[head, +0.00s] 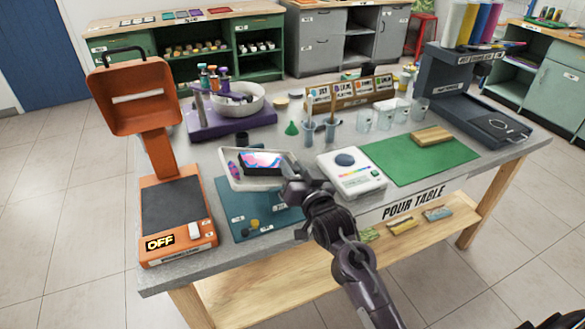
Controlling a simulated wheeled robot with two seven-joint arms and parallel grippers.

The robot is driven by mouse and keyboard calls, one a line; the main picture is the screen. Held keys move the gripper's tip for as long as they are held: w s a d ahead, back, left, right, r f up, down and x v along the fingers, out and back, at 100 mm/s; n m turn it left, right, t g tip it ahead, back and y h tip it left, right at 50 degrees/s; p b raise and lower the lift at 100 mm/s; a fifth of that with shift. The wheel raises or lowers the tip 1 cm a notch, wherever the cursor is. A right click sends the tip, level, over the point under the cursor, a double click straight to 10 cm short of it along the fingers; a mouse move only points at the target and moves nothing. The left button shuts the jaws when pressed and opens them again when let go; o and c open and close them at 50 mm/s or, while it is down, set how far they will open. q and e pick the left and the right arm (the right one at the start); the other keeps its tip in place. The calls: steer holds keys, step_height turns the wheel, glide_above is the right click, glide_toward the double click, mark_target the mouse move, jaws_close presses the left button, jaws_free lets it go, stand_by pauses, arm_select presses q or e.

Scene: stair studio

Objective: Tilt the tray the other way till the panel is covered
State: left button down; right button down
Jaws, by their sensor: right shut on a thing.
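A white tray (228,153) is near the table's front, partly over a teal mat. A dark-sided panel (262,160) is in the tray; pink, white and blue paint shows on its top, with dark parts at its edges. A pink and purple patch (233,168) shows in the tray left of the panel. My right gripper (294,176) is shut on the tray at its right end. The fingers are small and dark, and the arm hides the tray's front right corner. How far the tray is tilted is hard to tell. My left gripper is out of view.
An orange machine (176,208) reading OFF stands at the left. The teal mat (242,222) holds small items. A white device (351,183) and a green mat (420,158) with a wooden block lie to the right. Cups (320,131) and a purple-based bowl stand behind.

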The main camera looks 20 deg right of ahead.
stand_by(0.3)
steer(key=c, duration=1.2)
jaws_free()
steer(key=shift+s+f, duration=0.15)
steer(key=shift+s, duration=0.4)
steer(key=s+b, duration=0.1)
steer(key=s, duration=0.5)
steer(key=shift+s+d+b, duration=0.15)
steer(key=shift+s+b, duration=0.15)
steer(key=shift+s, duration=0.05)
